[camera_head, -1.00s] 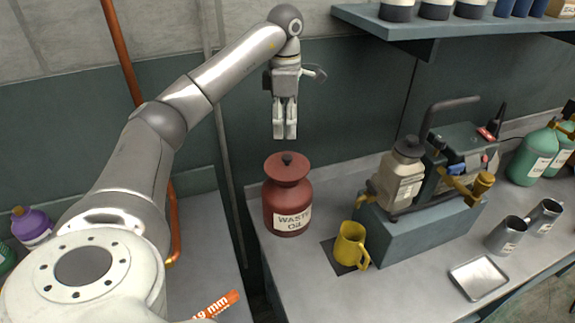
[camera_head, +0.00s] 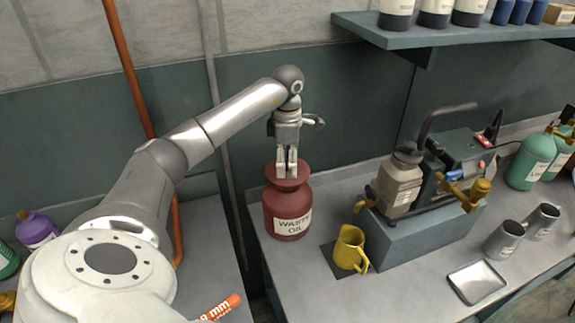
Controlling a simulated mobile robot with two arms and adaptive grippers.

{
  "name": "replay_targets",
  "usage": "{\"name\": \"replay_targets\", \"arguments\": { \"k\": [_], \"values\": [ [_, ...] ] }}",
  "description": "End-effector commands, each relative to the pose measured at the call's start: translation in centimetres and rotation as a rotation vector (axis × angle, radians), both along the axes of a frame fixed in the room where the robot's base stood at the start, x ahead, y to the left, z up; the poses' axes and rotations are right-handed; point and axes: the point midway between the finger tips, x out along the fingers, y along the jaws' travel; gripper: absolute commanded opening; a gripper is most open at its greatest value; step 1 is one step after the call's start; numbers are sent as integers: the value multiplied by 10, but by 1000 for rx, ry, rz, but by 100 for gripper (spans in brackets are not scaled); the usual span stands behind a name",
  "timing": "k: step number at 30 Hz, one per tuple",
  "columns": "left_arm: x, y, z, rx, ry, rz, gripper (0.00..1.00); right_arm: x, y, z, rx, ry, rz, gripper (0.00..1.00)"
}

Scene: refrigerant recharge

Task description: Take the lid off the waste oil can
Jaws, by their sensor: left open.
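The waste oil can (camera_head: 287,212) is dark red with a white "WASTE OIL" label and stands upright at the left end of the bench. Its lid (camera_head: 299,184) is a wide red flared disc on the can's top. My left gripper (camera_head: 287,174) points straight down over the lid's centre, with its pale fingers in front of the lid's dark knob, which they hide. The fingers are open, around or just at the knob; contact cannot be told. My right gripper is not in view.
A yellow jug (camera_head: 349,249) stands on a dark mat right of the can. A grey pump stand (camera_head: 416,237) with a beige canister (camera_head: 396,188) is further right. Two metal cups and a metal tray (camera_head: 477,282) are at the right. A shelf (camera_head: 450,38) hangs above.

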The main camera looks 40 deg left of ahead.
Motion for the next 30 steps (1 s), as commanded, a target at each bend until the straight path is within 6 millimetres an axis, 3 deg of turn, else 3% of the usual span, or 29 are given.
{"name": "replay_targets", "arguments": {
  "k": [8, 21, 30],
  "values": [
    [0, 0, -4, 1, -2, 0, 51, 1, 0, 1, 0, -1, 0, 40],
    [0, 0, -4, 0, -1, 0, 0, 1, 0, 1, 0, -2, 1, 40],
    [1, 0, -1, 1, -2, 0, 0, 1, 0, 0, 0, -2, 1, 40]
  ]
}}
